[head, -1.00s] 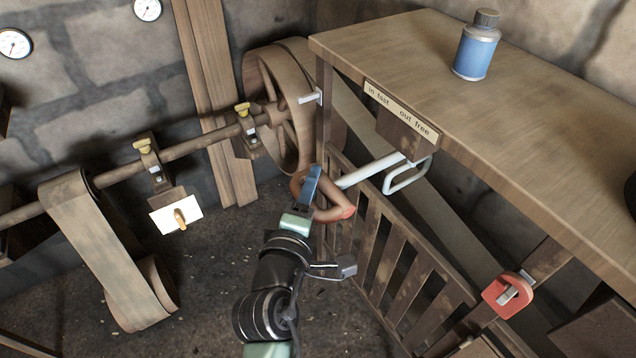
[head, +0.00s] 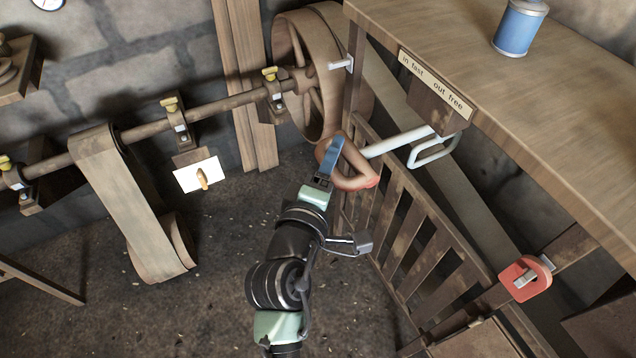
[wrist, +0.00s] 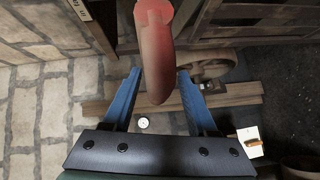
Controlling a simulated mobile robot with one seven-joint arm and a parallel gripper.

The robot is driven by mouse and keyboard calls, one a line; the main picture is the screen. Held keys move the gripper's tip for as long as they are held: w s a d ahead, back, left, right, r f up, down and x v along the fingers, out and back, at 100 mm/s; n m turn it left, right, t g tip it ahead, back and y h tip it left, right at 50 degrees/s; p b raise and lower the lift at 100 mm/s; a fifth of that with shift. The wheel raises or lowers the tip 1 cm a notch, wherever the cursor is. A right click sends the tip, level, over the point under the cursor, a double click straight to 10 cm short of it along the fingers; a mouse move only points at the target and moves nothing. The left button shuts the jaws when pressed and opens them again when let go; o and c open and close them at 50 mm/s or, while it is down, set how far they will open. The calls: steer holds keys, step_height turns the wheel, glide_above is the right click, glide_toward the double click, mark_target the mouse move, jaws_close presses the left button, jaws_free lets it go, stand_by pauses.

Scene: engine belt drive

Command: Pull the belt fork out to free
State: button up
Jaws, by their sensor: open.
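The belt fork shows in the head view as a pale rod (head: 398,142) running out from a bracket under the bench. A reddish-brown looped handle (head: 358,181) with a red end is at the rod's near left end. A label plate (head: 436,82) above reads "in fast" and "out free". My gripper (head: 335,160) is at the handle, its blue finger overlapping the loop in the picture. In the wrist view the red handle (wrist: 156,45) lies between the two spread blue fingers (wrist: 158,78), with gaps visible on both sides. Contact with the handle is not visible.
The wooden bench (head: 480,45) is above and right, with a blue can (head: 519,28) on it. A slatted guard (head: 420,250) stands below the rod. A pulley wheel (head: 300,70) and a shaft (head: 140,130) are behind. A red clasp (head: 524,279) is at right.

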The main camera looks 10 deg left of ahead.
steer(key=s+a+r, duration=0.1)
steer(key=s+a, duration=0.1)
steer(key=s, duration=0.9)
steer(key=shift+s+r, duration=0.3)
steer(key=shift+d, duration=0.1)
steer(key=w+d+r+m+t, duration=0.2)
steer(key=w+r+m, duration=0.15)
steer(key=r, duration=0.75)
steer(key=w+d+r+m+t, duration=0.1)
steer(key=w+r+m+t, duration=0.3)
steer(key=r, duration=0.6)
steer(key=s+d+r+m+t+p, duration=0.1)
steer(key=s+r+m+p, duration=0.1)
steer(key=r, duration=1)
steer(key=s+d+r+m+t+y+p, duration=0.1)
steer(key=s+r+m+t+p, duration=0.1)
steer(key=r+p, duration=0.5)
steer(key=s+d+r+m+t+y+p, duration=0.1)
steer(key=s+r+p, duration=0.4)
steer(key=r, duration=1.4)
steer(key=shift+r+m+t, duration=0.2)
steer(key=shift+m+t, duration=0.4)
steer(key=shift+m, duration=0.55)
